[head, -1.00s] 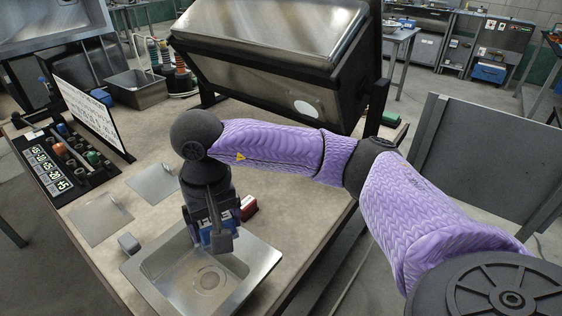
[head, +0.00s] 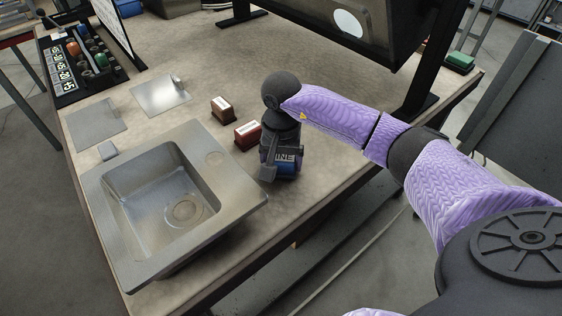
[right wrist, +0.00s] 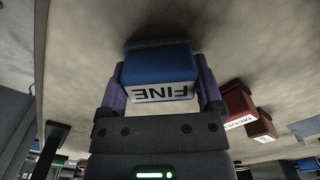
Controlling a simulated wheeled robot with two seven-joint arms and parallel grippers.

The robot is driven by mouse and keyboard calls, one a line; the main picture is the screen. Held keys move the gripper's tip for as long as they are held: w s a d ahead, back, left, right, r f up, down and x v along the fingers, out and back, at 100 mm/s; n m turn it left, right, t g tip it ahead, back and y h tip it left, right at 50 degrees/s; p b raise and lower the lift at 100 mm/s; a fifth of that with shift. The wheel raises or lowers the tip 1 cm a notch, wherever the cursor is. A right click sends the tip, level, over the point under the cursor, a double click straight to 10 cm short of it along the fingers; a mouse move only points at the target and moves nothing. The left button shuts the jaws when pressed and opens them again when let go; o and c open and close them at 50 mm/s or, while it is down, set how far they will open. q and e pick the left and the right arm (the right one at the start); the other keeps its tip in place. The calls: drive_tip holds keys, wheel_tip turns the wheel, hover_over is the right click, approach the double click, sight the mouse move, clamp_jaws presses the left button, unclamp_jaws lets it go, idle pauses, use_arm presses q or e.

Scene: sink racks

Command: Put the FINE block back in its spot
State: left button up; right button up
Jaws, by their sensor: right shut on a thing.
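The FINE block (head: 285,163) is blue with a white label. My right gripper (head: 277,160) is shut on it, right of the sink and close to the counter's right edge. The right wrist view shows the FINE block (right wrist: 158,72) between the two fingers, its label facing the camera. The block is close to the counter top; I cannot tell whether it touches. A dark red block (head: 248,135) and a brown block (head: 222,108) stand in a line with it, the red one nearest. My left gripper is out of view.
The metal sink (head: 120,222) lies left of my gripper. Two flat metal plates (head: 160,95) lie behind it. A green block (head: 460,60) sits at the far right corner. The counter behind the small blocks is clear up to the big tilted metal box (head: 385,25).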

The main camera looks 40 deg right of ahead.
sight(281, 157)
drive_tip(key=shift+f, duration=0.15)
drive_tip(key=o, duration=0.8)
drive_tip(key=shift+o, duration=0.8)
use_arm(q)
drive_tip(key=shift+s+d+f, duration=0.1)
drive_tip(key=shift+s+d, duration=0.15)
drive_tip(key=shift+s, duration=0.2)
use_arm(e)
drive_tip(key=shift+r, duration=0.25)
use_arm(q)
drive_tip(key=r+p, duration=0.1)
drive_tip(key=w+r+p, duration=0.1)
drive_tip(key=p, duration=0.1)
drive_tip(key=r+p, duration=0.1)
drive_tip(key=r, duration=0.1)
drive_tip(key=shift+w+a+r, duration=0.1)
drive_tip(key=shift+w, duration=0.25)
use_arm(e)
wheel_tip(281, 157, up, 12)
